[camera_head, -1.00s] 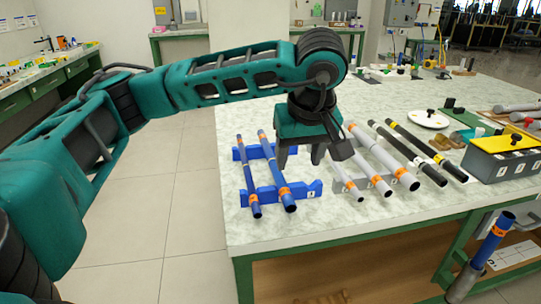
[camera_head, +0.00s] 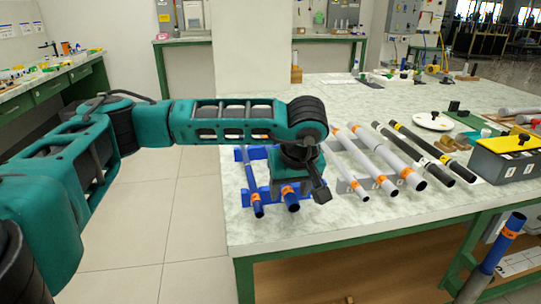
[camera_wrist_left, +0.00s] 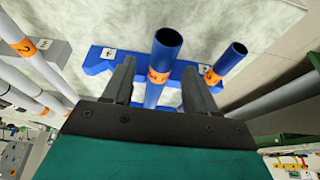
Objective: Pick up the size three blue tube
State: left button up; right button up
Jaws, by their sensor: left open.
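Two blue tubes with orange bands lie side by side on a blue rack (camera_wrist_left: 101,62) on the table. The thicker blue tube (camera_head: 292,204) is on the right in the head view; its open end (camera_wrist_left: 166,38) and orange band show in the left wrist view. The thinner blue tube (camera_head: 258,210) is to its left, and on the right in the wrist view (camera_wrist_left: 233,55). I cannot read the band numbers surely. My left gripper (camera_wrist_left: 158,67) is open above the thicker tube, its fingers on either side of it.
Grey tubes (camera_head: 375,172) and black tubes (camera_head: 405,158) lie just right of my left gripper. A grey box with a yellow lid (camera_head: 510,143) stands further right. Another blue tube with an orange band (camera_head: 500,245) stands below the table's front edge. The table's front strip is clear.

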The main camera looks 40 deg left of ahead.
pick_arm(q)
jog(key=shift+w+a+f, duration=0.1)
jog(key=shift+f, duration=0.2)
jog(key=c, duration=0.9)
jog(key=shift+r, duration=0.1)
